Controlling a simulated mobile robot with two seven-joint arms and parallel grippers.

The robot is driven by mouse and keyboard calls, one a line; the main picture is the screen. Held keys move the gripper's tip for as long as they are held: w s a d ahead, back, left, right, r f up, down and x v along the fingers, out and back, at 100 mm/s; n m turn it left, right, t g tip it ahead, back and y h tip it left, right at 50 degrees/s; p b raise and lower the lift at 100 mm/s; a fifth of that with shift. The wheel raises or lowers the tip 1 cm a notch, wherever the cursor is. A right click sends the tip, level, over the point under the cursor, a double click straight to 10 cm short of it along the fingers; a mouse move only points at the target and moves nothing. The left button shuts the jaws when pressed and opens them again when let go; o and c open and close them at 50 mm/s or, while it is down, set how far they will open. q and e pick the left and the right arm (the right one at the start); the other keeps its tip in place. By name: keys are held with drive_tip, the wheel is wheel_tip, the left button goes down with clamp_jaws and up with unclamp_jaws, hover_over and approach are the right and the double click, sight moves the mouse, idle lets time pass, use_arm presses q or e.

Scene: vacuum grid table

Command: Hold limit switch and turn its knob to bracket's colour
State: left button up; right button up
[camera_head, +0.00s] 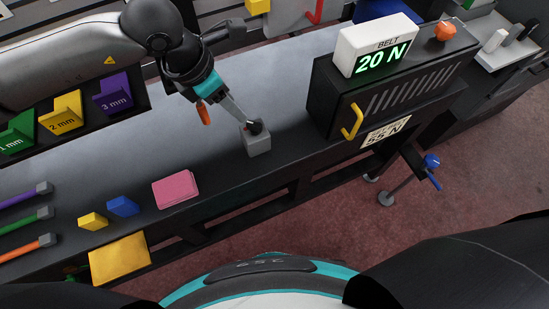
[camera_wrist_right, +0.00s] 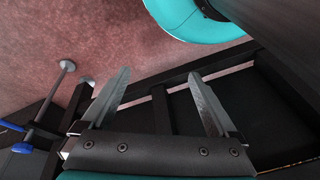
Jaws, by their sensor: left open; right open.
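A small grey block with a dark knob on top, which looks like the limit switch (camera_head: 258,143), stands near the front edge of the dark table. My left gripper (camera_head: 250,122) is open and reaches down to it from the upper left, its fingers at the knob. The fingers overlap the knob, so I cannot tell if they touch it. Any colour mark on the knob is too small to tell. A red angled piece (camera_head: 316,12) at the top edge may be the bracket; I cannot be sure. My right gripper (camera_wrist_right: 160,74) is open and empty over the floor and a dark frame.
A pink block (camera_head: 175,190), blue block (camera_head: 123,206) and yellow block (camera_head: 93,221) lie to the left. Labelled bins (camera_head: 62,113) stand behind. The tabletop behind the pink block is clear.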

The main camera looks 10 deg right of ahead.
drive_tip(key=shift+o, duration=0.2)
drive_tip(key=w+a+r+m+t+y, duration=0.1)
drive_tip(key=w+a+r+m+t, duration=0.2)
drive_tip(key=w+r+m, duration=0.3)
drive_tip(key=shift+w+a+m, duration=0.3)
drive_tip(key=shift+w+a, duration=0.25)
drive_tip(key=shift+w, duration=0.4)
drive_tip(key=m+t+y, duration=0.2)
drive_tip(key=m+t, duration=0.5)
drive_tip(key=m, duration=1.7)
approach(255, 137)
drive_tip(key=x, duration=0.4)
drive_tip(key=f+x, duration=0.1)
drive_tip(key=x, duration=0.3)
drive_tip(key=f+x, duration=0.1)
drive_tip(key=x, duration=0.3)
drive_tip(key=shift+d, duration=0.3)
